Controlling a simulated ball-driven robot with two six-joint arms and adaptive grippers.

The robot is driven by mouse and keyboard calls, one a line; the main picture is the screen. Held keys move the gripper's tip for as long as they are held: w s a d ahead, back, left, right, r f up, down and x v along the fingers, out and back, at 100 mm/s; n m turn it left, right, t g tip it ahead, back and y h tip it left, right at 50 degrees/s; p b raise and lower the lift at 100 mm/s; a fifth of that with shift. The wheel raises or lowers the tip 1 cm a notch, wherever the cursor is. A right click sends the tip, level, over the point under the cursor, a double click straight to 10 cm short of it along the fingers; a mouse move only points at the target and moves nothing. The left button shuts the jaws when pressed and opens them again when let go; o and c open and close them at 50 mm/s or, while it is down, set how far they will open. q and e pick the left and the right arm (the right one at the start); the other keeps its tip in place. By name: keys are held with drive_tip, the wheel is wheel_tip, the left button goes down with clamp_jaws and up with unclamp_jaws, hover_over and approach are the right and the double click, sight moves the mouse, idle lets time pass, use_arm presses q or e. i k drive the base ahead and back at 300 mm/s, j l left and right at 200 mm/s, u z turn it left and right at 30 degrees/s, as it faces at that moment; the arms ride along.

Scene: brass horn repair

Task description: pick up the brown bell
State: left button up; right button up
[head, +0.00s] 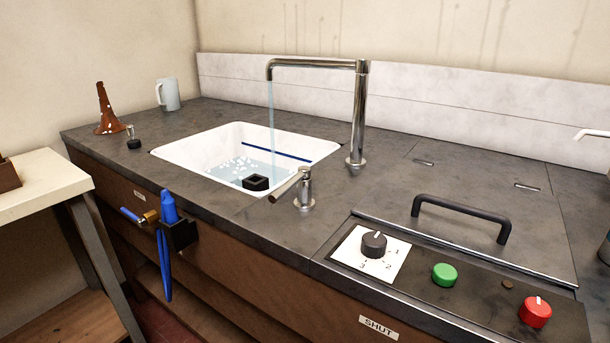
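The brown bell (108,112) stands on the dark counter at the far left, wide end down and narrow end up, with pale spots low on its side. It is left of the white sink and stands clear of other things. Neither of my grippers shows in the head view.
A grey mug (167,94) and a small black-based item (133,140) are near the bell. Water runs from the tap (320,63) into the sink (325,151). Blue tools (168,207) hang at the counter's front edge. A control panel (470,284) and black handle (460,205) are at right.

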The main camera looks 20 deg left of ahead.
sight(109, 121)
drive_tip(key=u, duration=1.75)
